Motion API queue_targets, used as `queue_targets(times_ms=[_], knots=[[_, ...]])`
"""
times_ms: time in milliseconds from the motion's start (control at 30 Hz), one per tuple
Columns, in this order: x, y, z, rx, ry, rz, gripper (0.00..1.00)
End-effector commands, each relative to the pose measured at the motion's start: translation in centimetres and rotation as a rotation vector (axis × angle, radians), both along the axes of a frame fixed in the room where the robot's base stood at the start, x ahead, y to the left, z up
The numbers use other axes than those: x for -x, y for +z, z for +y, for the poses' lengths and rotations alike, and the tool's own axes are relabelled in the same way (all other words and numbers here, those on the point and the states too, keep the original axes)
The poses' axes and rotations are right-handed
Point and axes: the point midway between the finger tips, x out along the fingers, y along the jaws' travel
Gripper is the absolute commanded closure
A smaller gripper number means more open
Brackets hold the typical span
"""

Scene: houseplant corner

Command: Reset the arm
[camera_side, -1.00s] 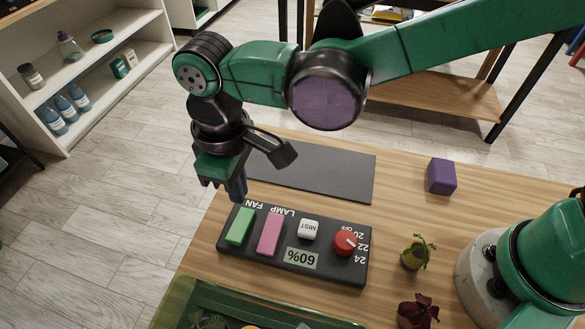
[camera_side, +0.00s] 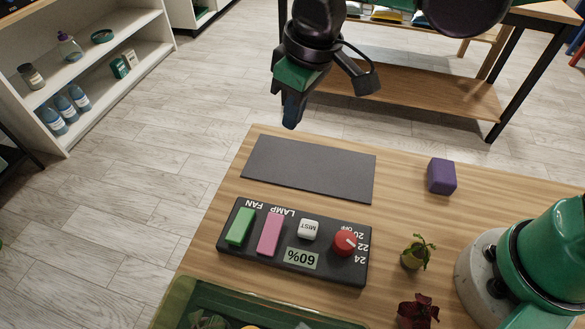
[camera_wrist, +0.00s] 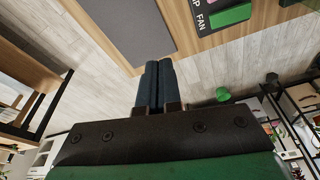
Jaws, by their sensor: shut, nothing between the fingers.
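My gripper (camera_side: 290,112) is raised in the air above the far edge of the table in the side view, apart from everything on it. In the wrist view its two dark fingers (camera_wrist: 156,72) are together with nothing between them. The upper part of my arm runs out of the top of the side view.
On the wooden table (camera_side: 400,215) lie a dark grey mat (camera_side: 310,168) and a black control panel (camera_side: 293,240) with a green switch, pink switch, white button and red knob. A purple cube (camera_side: 441,176), two small plants (camera_side: 417,252) and a green tray (camera_side: 180,300) are around them.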

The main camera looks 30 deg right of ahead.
Motion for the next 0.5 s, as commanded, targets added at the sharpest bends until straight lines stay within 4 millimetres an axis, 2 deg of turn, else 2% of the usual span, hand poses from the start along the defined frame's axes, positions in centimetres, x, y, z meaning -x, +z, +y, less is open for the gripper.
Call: queue_targets(times_ms=[33, 200, 333, 500], knots=[[0.1, 0.6, -2.6, -0.021, -0.070, -0.040, 1.00], [1.3, 1.2, -9.4, -0.078, -0.271, -0.192, 1.00], [2.6, 0.9, -13.3, -0.101, -0.397, -0.297, 1.00], [3.7, 0.2, -15.9, -0.110, -0.495, -0.382, 1.00]])
